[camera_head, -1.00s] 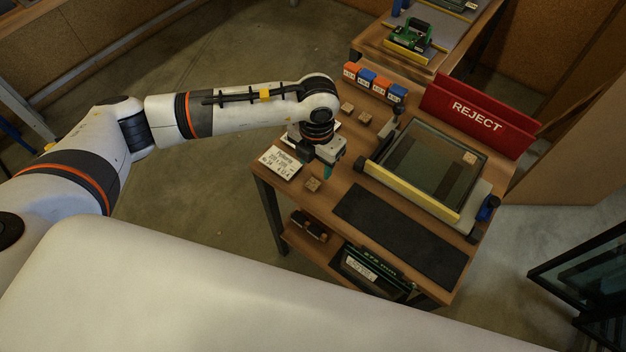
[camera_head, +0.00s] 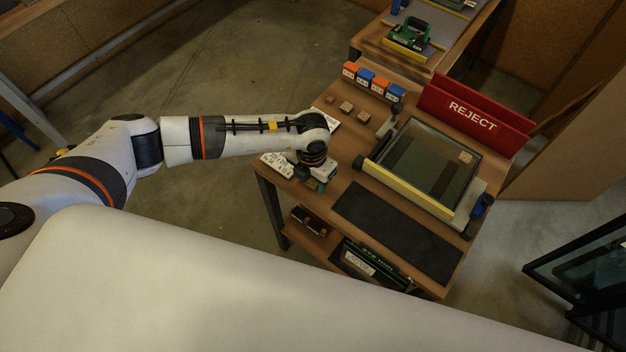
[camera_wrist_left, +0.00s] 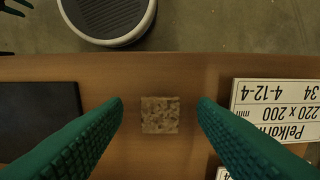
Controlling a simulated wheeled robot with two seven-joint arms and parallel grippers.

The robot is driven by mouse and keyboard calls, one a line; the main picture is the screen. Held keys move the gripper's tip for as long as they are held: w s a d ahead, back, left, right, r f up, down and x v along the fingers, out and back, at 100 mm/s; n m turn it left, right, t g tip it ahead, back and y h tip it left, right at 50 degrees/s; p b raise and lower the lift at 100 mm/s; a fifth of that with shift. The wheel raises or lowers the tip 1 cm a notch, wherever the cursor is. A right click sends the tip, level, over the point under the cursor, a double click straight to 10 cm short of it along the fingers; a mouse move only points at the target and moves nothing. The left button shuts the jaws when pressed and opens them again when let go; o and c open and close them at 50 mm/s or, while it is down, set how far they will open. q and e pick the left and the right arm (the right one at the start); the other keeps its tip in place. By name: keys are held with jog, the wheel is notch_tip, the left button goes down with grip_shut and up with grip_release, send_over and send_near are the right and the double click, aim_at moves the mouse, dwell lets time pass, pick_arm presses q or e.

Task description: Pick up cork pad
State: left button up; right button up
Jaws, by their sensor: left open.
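A small square speckled cork pad (camera_wrist_left: 160,115) lies on the wooden table near its edge, in the middle of the left wrist view. My left gripper (camera_wrist_left: 160,106) is open, with one green ribbed finger on each side of the pad and a gap on both sides. I cannot tell how far the fingertips are above the table. In the head view the left gripper (camera_head: 319,184) is low at the table's left corner and hides this pad. Three other cork pads lie farther back, one of them here (camera_head: 363,117). Another cork pad (camera_head: 465,157) rests on the glass.
White printed labels (camera_wrist_left: 275,110) lie beside the pad. A dark mat (camera_head: 397,233) covers the table front. The glass frame (camera_head: 412,190) with a yellow bar stands behind it. A red REJECT bin (camera_head: 475,115) and orange and blue blocks (camera_head: 374,83) stand at the back.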

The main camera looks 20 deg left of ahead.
pick_arm(q)
jog(key=shift+f+b, duration=0.25)
jog(key=shift+b, duration=0.05)
jog(key=shift+c, duration=0.2)
jog(key=c, duration=1.1)
jog(key=shift+o, duration=0.2)
